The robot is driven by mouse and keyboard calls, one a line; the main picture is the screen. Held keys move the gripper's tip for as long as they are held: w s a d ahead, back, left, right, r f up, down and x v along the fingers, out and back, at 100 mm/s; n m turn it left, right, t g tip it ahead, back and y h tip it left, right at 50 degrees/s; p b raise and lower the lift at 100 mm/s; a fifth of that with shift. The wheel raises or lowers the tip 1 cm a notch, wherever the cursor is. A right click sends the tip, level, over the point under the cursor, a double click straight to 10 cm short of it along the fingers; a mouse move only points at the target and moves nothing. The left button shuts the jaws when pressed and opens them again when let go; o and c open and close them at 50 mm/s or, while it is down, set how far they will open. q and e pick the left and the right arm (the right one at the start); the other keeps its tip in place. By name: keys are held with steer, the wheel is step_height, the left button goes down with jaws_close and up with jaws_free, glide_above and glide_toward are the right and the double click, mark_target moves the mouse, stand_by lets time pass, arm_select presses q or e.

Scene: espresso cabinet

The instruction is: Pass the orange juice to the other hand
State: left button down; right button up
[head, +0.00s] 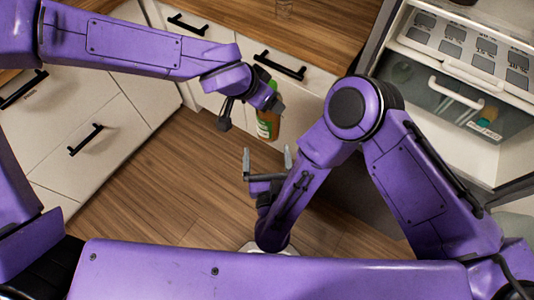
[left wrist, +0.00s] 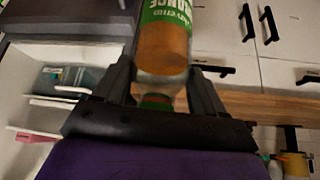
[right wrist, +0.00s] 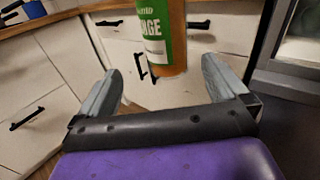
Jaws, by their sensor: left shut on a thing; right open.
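The orange juice is a bottle (head: 267,124) of orange liquid with a green and white label. My left gripper (head: 271,102) is shut on its upper part; in the left wrist view the bottle (left wrist: 165,48) sits between the fingers (left wrist: 163,78), its green cap toward the palm. My right gripper (head: 267,158) is open and empty just below the bottle in the head view. In the right wrist view the bottle's lower end (right wrist: 160,40) shows beyond and between the spread fingertips (right wrist: 161,72), apart from them. The fingers of my left gripper are partly hidden in the head view.
White drawers with black handles (head: 280,64) and a wooden counter (head: 225,28) stand behind the bottle. An open cabinet with a drawer (head: 455,98) and a panel of grey squares (head: 452,42) is at the right. Below the grippers is bare wooden floor (head: 170,185).

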steer(key=w, duration=0.8)
steer(key=w+a, duration=0.1)
steer(key=w, duration=0.3)
steer(key=shift+a, duration=0.15)
steer(key=c, duration=1.3)
arm_select(q)
jaws_free()
steer(key=shift+d, duration=0.1)
arm_select(e)
steer(key=shift+c, duration=0.5)
arm_select(q)
steer(key=shift+r, duration=0.1)
